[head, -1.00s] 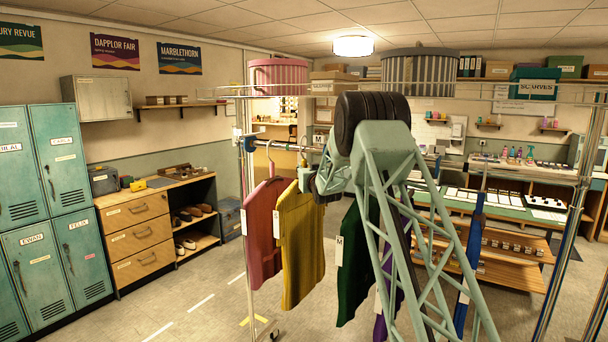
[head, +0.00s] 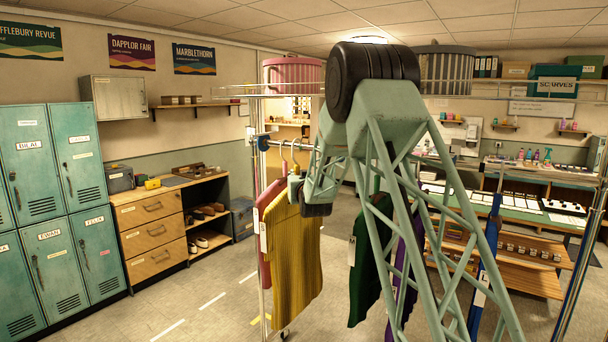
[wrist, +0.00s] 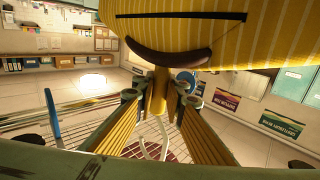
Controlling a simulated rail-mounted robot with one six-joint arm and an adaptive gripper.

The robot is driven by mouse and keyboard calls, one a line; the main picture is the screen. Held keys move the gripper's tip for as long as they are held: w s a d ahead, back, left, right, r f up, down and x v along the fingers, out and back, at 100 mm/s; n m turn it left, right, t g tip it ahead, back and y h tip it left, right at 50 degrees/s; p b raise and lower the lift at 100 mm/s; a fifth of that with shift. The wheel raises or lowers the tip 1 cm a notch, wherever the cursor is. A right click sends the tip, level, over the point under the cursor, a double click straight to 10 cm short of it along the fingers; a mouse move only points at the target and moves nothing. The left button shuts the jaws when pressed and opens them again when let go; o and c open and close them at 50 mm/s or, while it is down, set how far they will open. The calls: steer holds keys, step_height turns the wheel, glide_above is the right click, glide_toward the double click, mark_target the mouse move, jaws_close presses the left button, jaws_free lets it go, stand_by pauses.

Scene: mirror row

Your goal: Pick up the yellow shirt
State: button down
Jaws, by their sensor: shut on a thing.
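The yellow shirt (head: 294,262) hangs upright on a hanger in the middle of the head view and fills the top of the wrist view (wrist: 215,40). In the head view the gripper (head: 297,187) is at the shirt's shoulder, partly hidden by my arm. The hanger hook shows above it near the rail (head: 283,144); I cannot tell whether it still rests there.
A pink shirt (head: 263,262) hangs just left, partly covered by the yellow one. A green shirt (head: 366,265) and a purple one (head: 402,270) hang to the right, partly behind my arm. A wire shelf above holds a pink drum box (head: 292,76). Floor at left is open.

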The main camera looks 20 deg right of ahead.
mark_target(283, 216)
steer(key=shift+s+a, duration=0.9)
steer(key=shift+a, duration=0.2)
steer(key=shift+n+y, duration=0.4)
steer(key=shift+y, duration=0.1)
steer(key=s+a+f, duration=0.2)
steer(key=s+f, duration=0.1)
steer(key=f, duration=0.1)
steer(key=s+a+f+b, duration=0.1)
steer(key=s+a+f, duration=0.1)
steer(key=f, duration=0.3)
steer(key=s+a+f, duration=0.2)
steer(key=s+f, duration=0.1)
steer(key=f, duration=0.1)
steer(key=shift+s+f+b, duration=0.3)
steer(key=shift+b, duration=0.1)
steer(key=s+a+f+y+b, duration=0.1)
steer(key=s+a+f, duration=0.4)
steer(key=s+f, duration=0.3)
steer(key=shift+s+f+n, duration=0.3)
steer(key=shift+s, duration=0.95)
steer(key=shift+a, duration=0.15)
